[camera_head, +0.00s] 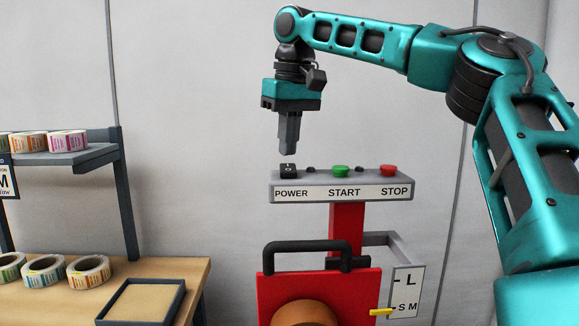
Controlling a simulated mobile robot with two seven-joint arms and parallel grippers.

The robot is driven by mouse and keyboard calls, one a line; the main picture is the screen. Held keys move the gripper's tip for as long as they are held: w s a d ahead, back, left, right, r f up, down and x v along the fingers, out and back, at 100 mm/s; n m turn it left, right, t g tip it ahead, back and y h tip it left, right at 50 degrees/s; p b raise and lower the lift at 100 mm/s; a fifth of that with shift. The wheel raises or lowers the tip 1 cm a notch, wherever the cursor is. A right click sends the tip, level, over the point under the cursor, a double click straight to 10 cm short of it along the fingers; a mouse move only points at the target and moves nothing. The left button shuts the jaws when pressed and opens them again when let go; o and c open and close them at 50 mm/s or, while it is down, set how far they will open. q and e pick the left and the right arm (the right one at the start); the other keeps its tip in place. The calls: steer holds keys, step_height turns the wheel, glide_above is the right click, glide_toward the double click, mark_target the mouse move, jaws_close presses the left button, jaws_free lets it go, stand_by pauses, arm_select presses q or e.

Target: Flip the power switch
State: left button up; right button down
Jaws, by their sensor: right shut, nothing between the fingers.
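The power switch (288,171) is a small black rocker with white marks on the left end of the grey control panel (342,180), above the label POWER. My right gripper (288,152) points straight down over the switch. Its fingers are shut with nothing between them. The fingertips look slightly above the switch, and a small gap shows between them. My left gripper is not in view.
A green START button (340,171) and a red STOP button (388,170) sit on the same panel. Below is the red rewinder (366,300) with a black handle (315,245). At left are a shelf (75,157) with label rolls and a wooden table (190,275) with a tray (170,307).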

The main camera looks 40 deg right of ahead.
mark_target(288, 164)
steer(key=shift+f, duration=1.05)
stand_by(0.9)
steer(key=shift+r+p, duration=0.5)
steer(key=shift+r, duration=3.05)
